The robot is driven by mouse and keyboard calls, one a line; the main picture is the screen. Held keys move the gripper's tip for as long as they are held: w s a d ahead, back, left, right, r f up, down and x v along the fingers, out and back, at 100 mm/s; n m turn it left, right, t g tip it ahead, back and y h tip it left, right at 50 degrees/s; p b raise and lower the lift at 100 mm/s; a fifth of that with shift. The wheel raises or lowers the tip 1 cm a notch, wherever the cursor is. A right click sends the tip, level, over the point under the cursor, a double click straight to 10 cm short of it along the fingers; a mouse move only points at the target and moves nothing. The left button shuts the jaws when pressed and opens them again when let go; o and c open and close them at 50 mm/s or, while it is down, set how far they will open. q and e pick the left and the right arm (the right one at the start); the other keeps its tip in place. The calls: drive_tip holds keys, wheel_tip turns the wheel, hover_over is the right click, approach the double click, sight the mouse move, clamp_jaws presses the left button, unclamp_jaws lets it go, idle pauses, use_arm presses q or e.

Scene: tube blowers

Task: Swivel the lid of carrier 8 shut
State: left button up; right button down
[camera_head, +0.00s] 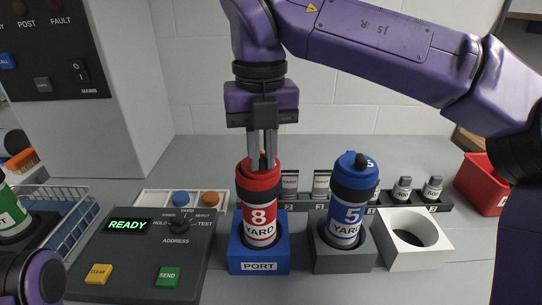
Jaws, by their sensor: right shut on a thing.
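Carrier 8 (260,212) is a red tube with a black band and a white label reading 8 YARD. It stands upright in the blue PORT block (258,254). Its red lid (250,172) is at the top, partly hidden by my fingers; I cannot tell how far it is swivelled. My right gripper (263,158) points straight down from above and is shut on a small dark part of the lid. Part of my left arm (38,278) shows in the lower left corner, with its gripper out of view.
Blue carrier 5 (346,206) stands close by on the right in a grey block (343,258). A white block with a round hole (432,252) is further right, then a red bin (484,184). A console reading READY (128,225) is left. A wire basket (72,222) is far left.

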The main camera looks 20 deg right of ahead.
drive_tip(key=shift+a+f+m+b, duration=0.1)
drive_tip(key=shift+a+m+b, duration=0.25)
drive_tip(key=shift+m, duration=0.55)
drive_tip(key=c, duration=1.1)
unclamp_jaws()
drive_tip(key=shift+w, duration=0.1)
wheel_tip(320, 180, up, 11)
drive_tip(key=p, duration=0.4)
drive_tip(key=shift+f, duration=0.15)
